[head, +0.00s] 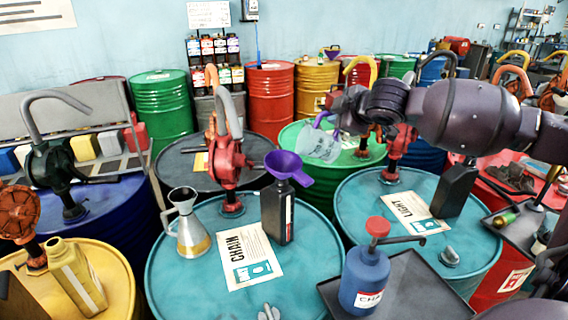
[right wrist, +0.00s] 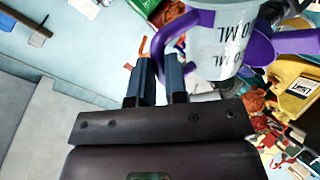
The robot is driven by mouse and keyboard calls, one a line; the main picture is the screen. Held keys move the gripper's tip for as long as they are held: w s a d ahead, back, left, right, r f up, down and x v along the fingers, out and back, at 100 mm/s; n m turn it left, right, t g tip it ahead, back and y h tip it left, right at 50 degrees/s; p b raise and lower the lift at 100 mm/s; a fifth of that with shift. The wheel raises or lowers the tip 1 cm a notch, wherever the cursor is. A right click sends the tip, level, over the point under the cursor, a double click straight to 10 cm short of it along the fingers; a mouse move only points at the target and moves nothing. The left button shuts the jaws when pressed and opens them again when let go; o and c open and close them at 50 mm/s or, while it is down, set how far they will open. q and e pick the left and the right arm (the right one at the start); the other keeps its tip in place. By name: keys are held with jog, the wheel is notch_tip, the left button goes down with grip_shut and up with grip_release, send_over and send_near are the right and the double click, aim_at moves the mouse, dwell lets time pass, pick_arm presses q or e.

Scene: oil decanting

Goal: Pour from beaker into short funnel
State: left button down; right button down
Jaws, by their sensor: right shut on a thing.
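A clear beaker (head: 319,146) with a purple rim and handle hangs in the air, tilted, above and slightly right of the purple funnel (head: 287,168). My right gripper (head: 338,112) is shut on the beaker's handle; the beaker (right wrist: 226,45) and gripper fingers (right wrist: 160,80) also show in the right wrist view. The funnel sits in the neck of a black bottle (head: 277,212) on a teal drum. The beaker and funnel are apart, with no stream visible between them. I cannot tell how much liquid the beaker holds. My left gripper is out of view.
A red hand pump (head: 230,160) stands close behind the bottle. A metal spouted can (head: 188,230) is to the left. A blue pump bottle (head: 364,275) stands on a black tray (head: 425,290) in front. A dark jug (head: 454,190) sits on the right teal drum.

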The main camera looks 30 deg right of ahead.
jog(key=shift+s+d+f+m+t+y, duration=0.3)
jog(key=shift+d+f+m+t+y, duration=0.15)
jog(key=shift+d+f, duration=0.35)
pick_arm(q)
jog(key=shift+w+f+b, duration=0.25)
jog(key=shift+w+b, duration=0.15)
jog(key=shift+b, duration=0.4)
pick_arm(e)
jog(key=s+d+f+m+t+y, duration=0.1)
jog(key=d+f+m+t, duration=0.1)
jog(key=d+f+m, duration=0.2)
jog(key=s+d+f+m+t+y, duration=0.2)
jog(key=d+f+m+t, duration=0.1)
jog(key=f, duration=0.5)
jog(key=shift+s+d+f+m, duration=0.25)
jog(key=shift+d+f+m, duration=0.1)
jog(key=shift+d, duration=0.1)
